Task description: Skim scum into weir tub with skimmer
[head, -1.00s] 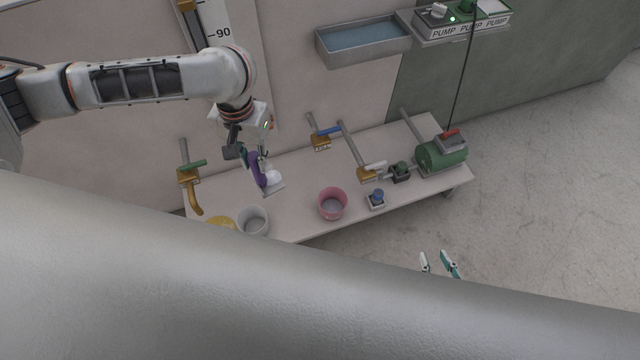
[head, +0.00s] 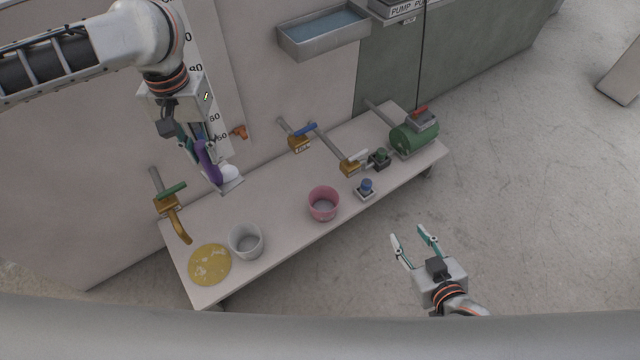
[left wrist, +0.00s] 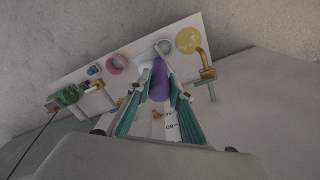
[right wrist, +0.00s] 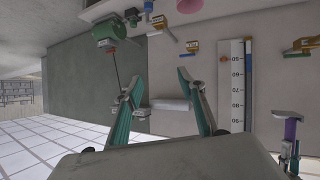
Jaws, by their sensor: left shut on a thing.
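My left gripper (head: 198,158) is shut on the purple handle of the skimmer (head: 210,164). The skimmer's pale flat end hangs over the bench near the wall; the handle also shows in the left wrist view (left wrist: 159,82). A round yellow surface with pale flecks, looking like the scum (head: 209,265), is at the bench's near left end, apart from the skimmer. A whitish open tub (head: 247,254) stands just right of it; I cannot tell whether it is the weir tub. My right gripper (head: 408,236) is open and empty in front of the bench.
A brass tap (head: 172,210) juts out near the yellow surface. A pink tub (head: 323,216), a blue-topped knob (head: 366,187), brass valves (head: 299,143) and a green pump (head: 414,139) share the bench (head: 258,190). A trough (head: 325,42) hangs on the wall. The bench's middle is clear.

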